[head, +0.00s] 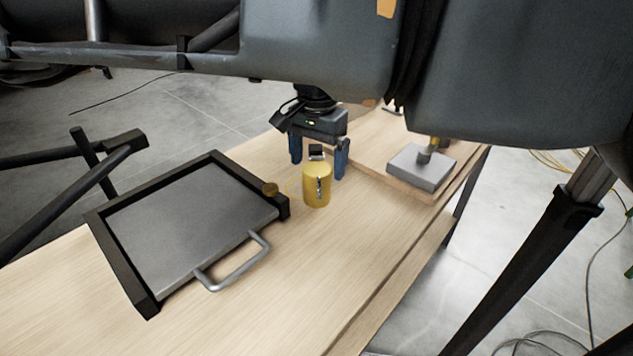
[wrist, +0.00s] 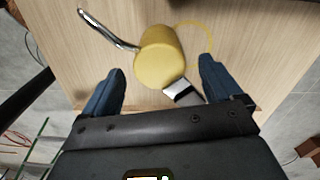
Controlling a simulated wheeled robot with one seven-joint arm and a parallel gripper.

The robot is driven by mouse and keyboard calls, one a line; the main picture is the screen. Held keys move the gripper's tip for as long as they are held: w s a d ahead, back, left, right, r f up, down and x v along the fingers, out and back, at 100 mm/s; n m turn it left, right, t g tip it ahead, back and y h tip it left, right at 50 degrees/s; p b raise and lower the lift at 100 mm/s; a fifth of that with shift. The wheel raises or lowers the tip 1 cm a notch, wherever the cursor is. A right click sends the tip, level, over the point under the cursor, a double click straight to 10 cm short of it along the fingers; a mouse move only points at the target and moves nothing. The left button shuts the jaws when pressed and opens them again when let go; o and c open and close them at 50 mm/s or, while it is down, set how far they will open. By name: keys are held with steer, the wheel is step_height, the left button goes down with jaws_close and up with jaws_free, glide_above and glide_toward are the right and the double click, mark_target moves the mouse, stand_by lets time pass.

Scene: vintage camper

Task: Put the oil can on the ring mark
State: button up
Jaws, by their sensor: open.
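In the wrist view the oil can (wrist: 158,55) lies ahead of and between the finger lines. The ring mark (wrist: 212,40) is a thin yellow circle on the wood just right of the can in the wrist view; the can covers part of its left side from view. My gripper (head: 319,155) is open and empty, its blue fingers around the level of the can's top. It also shows in the wrist view (wrist: 161,66).
A grey block (head: 421,168) with a post stands on a board (head: 385,178) at right. The bench front is clear.

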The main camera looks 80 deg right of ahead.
steer(key=shift+f, duration=1.45)
steer(key=c, duration=1.2)
steer(key=shift+r, duration=0.1)
steer(key=shift+c, duration=0.2)
